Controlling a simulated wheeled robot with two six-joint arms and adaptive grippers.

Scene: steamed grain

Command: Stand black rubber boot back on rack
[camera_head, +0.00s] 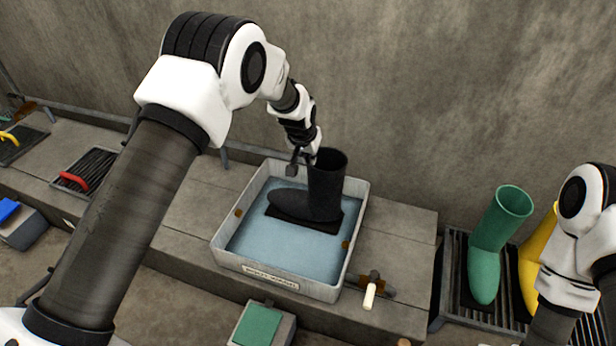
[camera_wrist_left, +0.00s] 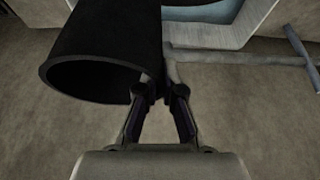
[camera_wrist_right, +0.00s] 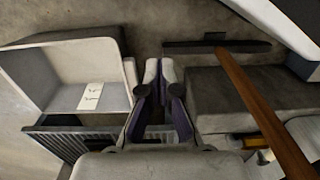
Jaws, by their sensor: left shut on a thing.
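The black rubber boot (camera_head: 325,185) stands upright in the white-walled tray (camera_head: 220,240), its toe pointing left. A dark flat rectangle lies under its sole. My left gripper (camera_head: 303,165) is at the boot's top edge. In the left wrist view, the left gripper (camera_wrist_left: 164,92) is shut on the rim of the black boot (camera_wrist_left: 105,45). The slatted rack (camera_head: 452,270) at the right holds a green boot (camera_head: 488,245) and a yellow boot (camera_head: 532,260). In the right wrist view, my right gripper (camera_wrist_right: 161,72) looks shut and empty.
The tray holds blue liquid and sits on a concrete ledge (camera_head: 405,240). A brush-like tool (camera_head: 371,290) lies right of the tray, a green-topped box (camera_head: 258,325) in front. Red (camera_head: 75,181) and yellow handles (camera_head: 8,138) lie at left. A concrete wall rises behind.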

